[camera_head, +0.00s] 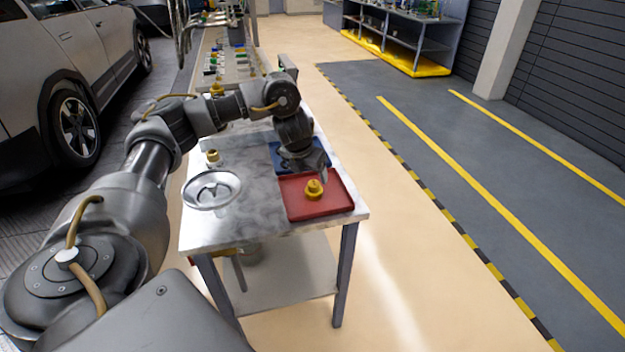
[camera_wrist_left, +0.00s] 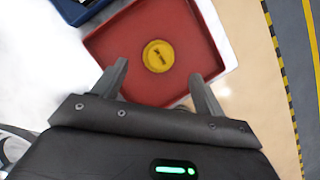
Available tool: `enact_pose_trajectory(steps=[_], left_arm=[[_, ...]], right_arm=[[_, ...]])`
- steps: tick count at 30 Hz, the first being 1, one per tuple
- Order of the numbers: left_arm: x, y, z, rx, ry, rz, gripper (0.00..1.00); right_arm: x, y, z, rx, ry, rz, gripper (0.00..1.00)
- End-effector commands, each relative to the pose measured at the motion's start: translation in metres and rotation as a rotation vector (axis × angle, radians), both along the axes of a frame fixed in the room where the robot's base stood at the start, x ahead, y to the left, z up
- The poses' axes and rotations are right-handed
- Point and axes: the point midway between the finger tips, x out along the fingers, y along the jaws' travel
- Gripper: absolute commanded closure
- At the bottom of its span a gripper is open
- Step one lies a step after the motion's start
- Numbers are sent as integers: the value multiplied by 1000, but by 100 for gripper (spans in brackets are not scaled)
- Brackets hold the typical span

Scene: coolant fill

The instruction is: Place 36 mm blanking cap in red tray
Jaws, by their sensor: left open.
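A yellow cap (camera_head: 314,189) sits in the red tray (camera_head: 335,206) at the front right of the table. In the left wrist view the yellow cap (camera_wrist_left: 158,56) lies on the floor of the red tray (camera_wrist_left: 107,38), beyond my fingertips and apart from them. My left gripper (camera_wrist_left: 163,80) is open and empty. In the head view it hangs over the back part of the red tray, and its fingers are hard to make out there. The size of the cap cannot be read. My right gripper is not in view.
A blue tray (camera_head: 281,152) lies behind the red one, partly hidden by my left arm. A silver round dish (camera_head: 211,203) and a small yellowish-topped item (camera_head: 213,157) stand on the table's left. Small parts line the far bench. A car (camera_head: 62,70) stands at left.

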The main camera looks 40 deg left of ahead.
Motion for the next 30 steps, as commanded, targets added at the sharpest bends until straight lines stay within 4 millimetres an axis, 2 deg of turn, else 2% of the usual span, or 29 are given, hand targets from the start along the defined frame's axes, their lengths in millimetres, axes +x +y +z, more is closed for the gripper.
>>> enact_pose_trajectory(steps=[1, 7, 20, 23, 26, 29, 30], left_arm=[[-3, 0, 16, 1, -4, 0, 28], [-12, -2, 35, 0, -1, 0, 28], [-15, -3, 38, -1, 1, 2, 28], [-14, -8, 35, -11, 1, -2, 28], [-9, -40, 19, -76, -3, -21, 28], [-3, -108, -10, -231, -5, -46, 28], [-4, -144, -22, -321, -2, -50, 28]], right_arm=[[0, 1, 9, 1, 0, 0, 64], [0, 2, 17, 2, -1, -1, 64], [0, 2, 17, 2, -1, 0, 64], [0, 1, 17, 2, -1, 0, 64], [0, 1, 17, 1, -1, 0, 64], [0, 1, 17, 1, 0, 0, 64], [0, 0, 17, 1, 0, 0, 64]])
